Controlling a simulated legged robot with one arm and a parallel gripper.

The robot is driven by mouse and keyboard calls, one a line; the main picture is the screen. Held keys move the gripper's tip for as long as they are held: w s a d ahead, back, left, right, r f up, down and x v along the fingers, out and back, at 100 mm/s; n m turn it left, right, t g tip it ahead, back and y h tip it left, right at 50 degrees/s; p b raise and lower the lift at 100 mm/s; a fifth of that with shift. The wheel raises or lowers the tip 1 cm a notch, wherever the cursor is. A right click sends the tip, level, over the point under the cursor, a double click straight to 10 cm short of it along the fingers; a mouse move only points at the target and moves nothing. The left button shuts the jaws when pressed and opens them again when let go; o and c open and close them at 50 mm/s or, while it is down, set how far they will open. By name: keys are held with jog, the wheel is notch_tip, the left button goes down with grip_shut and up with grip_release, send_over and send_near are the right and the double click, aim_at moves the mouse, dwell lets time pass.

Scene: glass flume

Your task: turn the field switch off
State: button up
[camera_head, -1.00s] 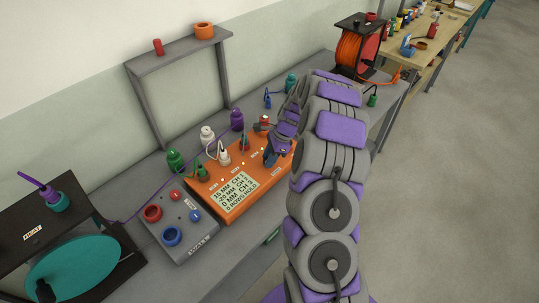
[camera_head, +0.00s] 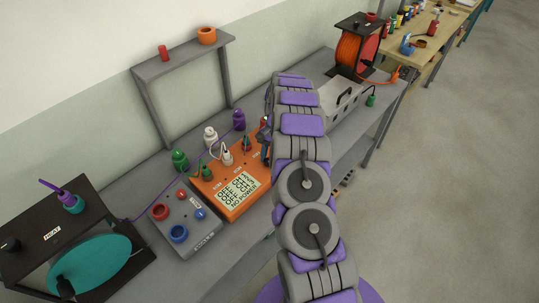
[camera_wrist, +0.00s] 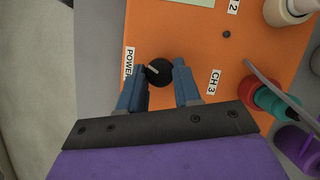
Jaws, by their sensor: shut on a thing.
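The orange control box (camera_head: 232,206) stands on the grey bench, left of my arm in the head view. Its screen (camera_head: 238,190) reads OFF for several channels and NO POWER. In the wrist view, the box's orange face shows a round black knob (camera_wrist: 158,72) with a pale pointer line, beside a POWER label (camera_wrist: 129,62). My gripper (camera_wrist: 161,68) has its blue fingers on either side of this knob and is shut on it. In the head view my arm hides the knob and most of the gripper. No label reading "field" is legible.
Coloured plugs with cables, such as the green one (camera_head: 180,160) and purple one (camera_head: 239,119), stand close behind the box. A grey box (camera_head: 186,222) with red and blue sockets lies left of it. A grey frame (camera_head: 184,59) rises behind.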

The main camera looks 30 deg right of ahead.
jog(key=n, duration=0.2)
jog(key=n+g+h+p, duration=0.1)
jog(key=n, duration=0.2)
jog(key=shift+w+a+h, duration=0.15)
jog(key=shift+h, duration=0.15)
dwell(0.4)
jog(key=o, duration=1.1)
jog(key=shift+c, duration=0.2)
jog(key=p+v, duration=1.4)
jog(key=v, duration=0.3)
jog(key=shift+w, duration=0.25)
jog(key=shift+r+p, duration=0.1)
jog(key=shift+p, duration=0.7)
